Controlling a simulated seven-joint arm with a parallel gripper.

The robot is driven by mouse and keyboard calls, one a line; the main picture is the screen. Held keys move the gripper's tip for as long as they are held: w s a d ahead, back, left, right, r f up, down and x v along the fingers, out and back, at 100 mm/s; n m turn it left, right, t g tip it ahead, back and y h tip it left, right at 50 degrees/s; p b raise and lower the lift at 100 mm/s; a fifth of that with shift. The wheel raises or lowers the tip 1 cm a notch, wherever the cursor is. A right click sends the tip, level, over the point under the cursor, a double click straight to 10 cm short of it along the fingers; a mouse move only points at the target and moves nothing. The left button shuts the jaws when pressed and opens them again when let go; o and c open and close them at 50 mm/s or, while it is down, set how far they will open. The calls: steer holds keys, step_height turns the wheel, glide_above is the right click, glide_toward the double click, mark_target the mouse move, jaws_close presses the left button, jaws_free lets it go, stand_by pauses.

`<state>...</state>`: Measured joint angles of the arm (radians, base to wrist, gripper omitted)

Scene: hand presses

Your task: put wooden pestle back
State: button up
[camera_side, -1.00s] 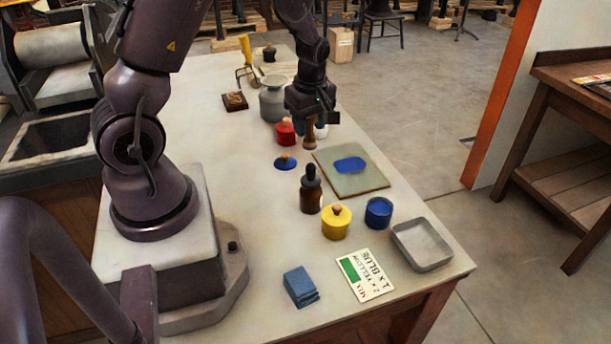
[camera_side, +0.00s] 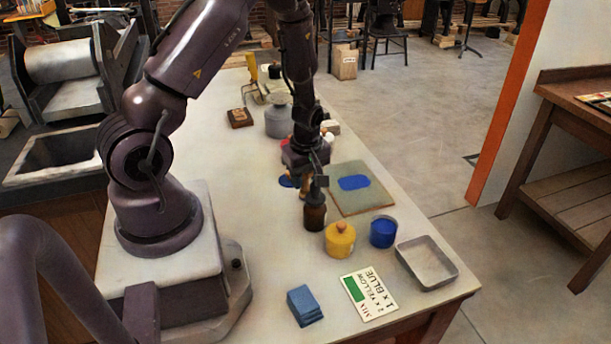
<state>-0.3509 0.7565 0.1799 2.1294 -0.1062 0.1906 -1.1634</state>
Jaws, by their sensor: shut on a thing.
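My gripper (camera_side: 308,172) is low over the table, just behind the dark dropper bottle (camera_side: 315,211) and left of the mixing slab. It is shut on the wooden pestle (camera_side: 304,186). Only a narrow tan strip of the pestle shows; the gripper and the bottle hide the rest. I cannot tell whether its lower end touches anything. The slab (camera_side: 373,200) carries a flat patch of blue ink (camera_side: 354,183).
A blue lid (camera_side: 286,181) lies left of my gripper, with a red jar (camera_side: 284,142) partly hidden behind.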

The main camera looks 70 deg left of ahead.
steer(key=o, duration=0.9)
steer(key=shift+f, duration=0.15)
steer(key=r, duration=0.4)
steer(key=d+r, duration=0.1)
steer(key=r, duration=0.7)
steer(key=shift+s+d, duration=0.1)
steer(key=shift+d, duration=0.15)
steer(key=d+r+m+t+h, duration=0.1)
steer(key=d+r+m+t, duration=0.2)
steer(key=d+r+m, duration=0.75)
steer(key=shift+s+d+r+m+t, duration=0.4)
steer(key=shift+s+d+r+m, duration=0.65)
steer(key=shift+s+r+m, duration=0.5)
steer(key=shift+s+d+r+m+t, duration=0.4)
steer(key=shift+s+d+r+m, duration=0.65)
steer(key=shift+s+r+m, duration=0.45)
steer(key=shift+s+d+r+m+t, duration=0.4)
steer(key=shift+s+d+r+m, duration=0.65)
steer(key=shift+s+r+m, duration=0.5)
